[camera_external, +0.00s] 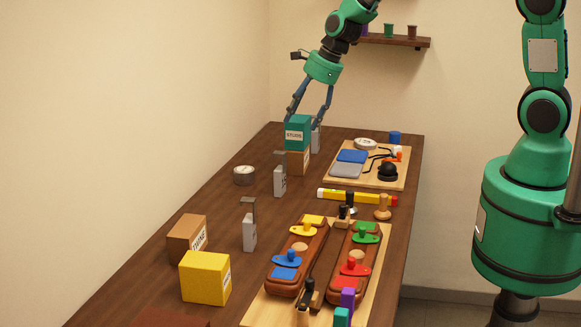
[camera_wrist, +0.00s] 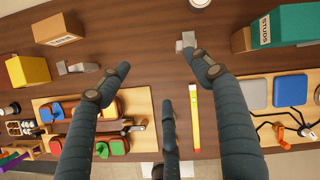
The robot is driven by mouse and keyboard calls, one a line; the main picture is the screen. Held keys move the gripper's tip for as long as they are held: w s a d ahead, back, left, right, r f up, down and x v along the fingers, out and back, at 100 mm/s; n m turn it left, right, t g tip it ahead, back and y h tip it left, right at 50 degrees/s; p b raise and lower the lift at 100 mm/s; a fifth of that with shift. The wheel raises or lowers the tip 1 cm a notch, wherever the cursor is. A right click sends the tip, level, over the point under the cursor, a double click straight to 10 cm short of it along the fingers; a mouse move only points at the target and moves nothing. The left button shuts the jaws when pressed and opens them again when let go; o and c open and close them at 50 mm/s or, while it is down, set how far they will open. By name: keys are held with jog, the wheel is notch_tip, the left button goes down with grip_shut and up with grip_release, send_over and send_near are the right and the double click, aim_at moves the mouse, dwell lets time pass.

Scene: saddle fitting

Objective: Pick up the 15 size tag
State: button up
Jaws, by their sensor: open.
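Several grey upright size tags stand on the table. The middle tag (camera_external: 280,182) has a dark number on its face that looks like 15, though it is small. It seems to be the grey tag (camera_wrist: 186,42) by my right fingertip in the wrist view. A nearer tag (camera_external: 249,231) stands left of the saddle board and also shows in the wrist view (camera_wrist: 78,68).
A round tin (camera_external: 244,175) stands left of the middle tag. A yellow box (camera_external: 205,277), brown box (camera_external: 187,238) and saddle board (camera_external: 374,290) are nearer. Bare table surrounds the tags.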

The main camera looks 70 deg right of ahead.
aim_at(285, 165)
jog(key=w+d+f+m+p, duration=0.1)
jog(key=w+d+f+m, duration=0.1)
jog(key=d+f+m, duration=0.4)
notch_tip(285, 165, down, 4)
jog(key=shift+w+f+m+g+h+p, duration=0.1)
jog(key=shift+w+m+g+h+p, duration=0.2)
jog(key=shift+w+m+p, duration=0.15)
jog(key=shift+b+x, duration=1.15)
jog(key=shift+x, duration=3.05)
jog(key=shift+f, duration=0.1)
jog(key=shift+b+x, duration=0.7)
jog(key=shift+x, duration=1.8)
jog(key=c, duration=1.5)
